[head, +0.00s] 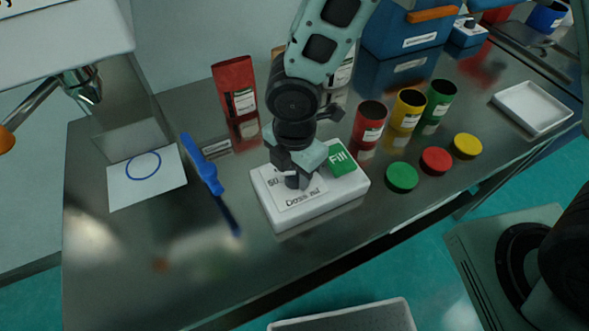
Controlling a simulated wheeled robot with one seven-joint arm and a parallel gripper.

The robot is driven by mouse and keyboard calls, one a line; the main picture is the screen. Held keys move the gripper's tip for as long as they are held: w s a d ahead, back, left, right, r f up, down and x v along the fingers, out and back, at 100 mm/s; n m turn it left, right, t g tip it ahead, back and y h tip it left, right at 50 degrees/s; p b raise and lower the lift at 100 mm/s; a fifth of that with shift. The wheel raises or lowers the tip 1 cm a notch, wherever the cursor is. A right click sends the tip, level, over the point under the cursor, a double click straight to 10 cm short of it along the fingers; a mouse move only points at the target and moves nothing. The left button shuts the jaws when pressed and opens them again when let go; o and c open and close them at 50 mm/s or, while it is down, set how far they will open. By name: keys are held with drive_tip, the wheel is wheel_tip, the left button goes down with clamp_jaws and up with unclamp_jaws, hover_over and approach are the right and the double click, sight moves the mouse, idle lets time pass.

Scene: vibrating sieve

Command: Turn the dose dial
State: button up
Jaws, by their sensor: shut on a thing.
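The dose unit is a white box (318,205) with a label reading "Dose ml" and a green "Fill" button (341,159). It stands near the front middle of the steel table. The dark dose dial (292,182) sits on its top left part, mostly hidden by my gripper. My gripper (291,176) comes down from above and is shut on the dial. My arm hides the far edge of the box.
Red, yellow and green cups (408,110) stand to the right, with three coloured lids (436,161) in front. A blue tool (206,172) and a card with a blue circle (145,178) lie left. A white tray (532,108) is far right. A red packet (236,88) stands behind.

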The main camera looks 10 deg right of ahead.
sight(294, 173)
drive_tip(key=m+b, duration=0.1)
drive_tip(key=m, duration=0.3)
drive_tip(key=shift+m, duration=0.4)
drive_tip(key=shift+m+b, duration=0.75)
drive_tip(key=shift+m, duration=1.05)
drive_tip(key=o, duration=1)
wheel_tip(294, 173, up, 18)
drive_tip(key=shift+f+p, duration=0.25)
drive_tip(key=shift+p, duration=0.3)
